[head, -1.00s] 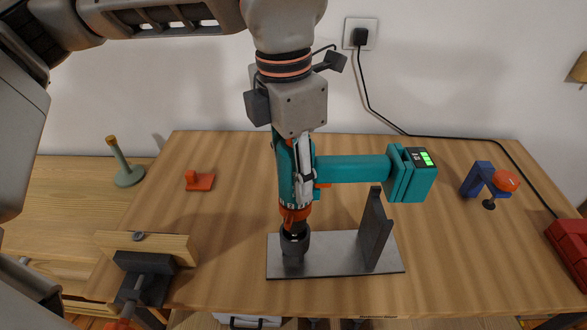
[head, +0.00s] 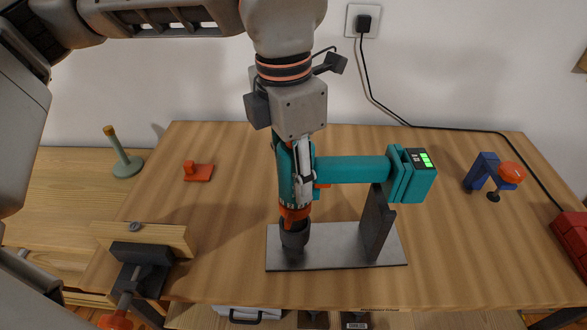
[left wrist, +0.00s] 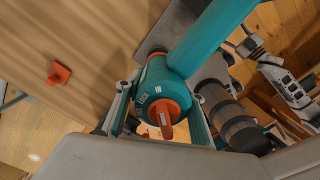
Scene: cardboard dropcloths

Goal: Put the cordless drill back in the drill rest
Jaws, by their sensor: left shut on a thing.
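The teal cordless drill (head: 350,170) hangs nose down, its handle pointing right to a battery with a lit green display. My left gripper (head: 303,188) is shut on the drill's body; the left wrist view shows a finger on each side of the drill's round rear end (left wrist: 160,95). The drill rest is a grey metal plate (head: 335,245) with a dark upright (head: 376,222) at its right. The drill's dark chuck is low over the plate's left part, where a dark round socket shows. Whether the chuck is seated is unclear. The upright's top meets the handle in the picture.
A wooden block in a clamp (head: 140,238) is at the table's front left. A small orange piece (head: 198,172) lies behind it. A blue clamp with an orange knob (head: 492,172) and a red box (head: 572,235) are at the right. The table (head: 440,260) around the plate is mostly clear.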

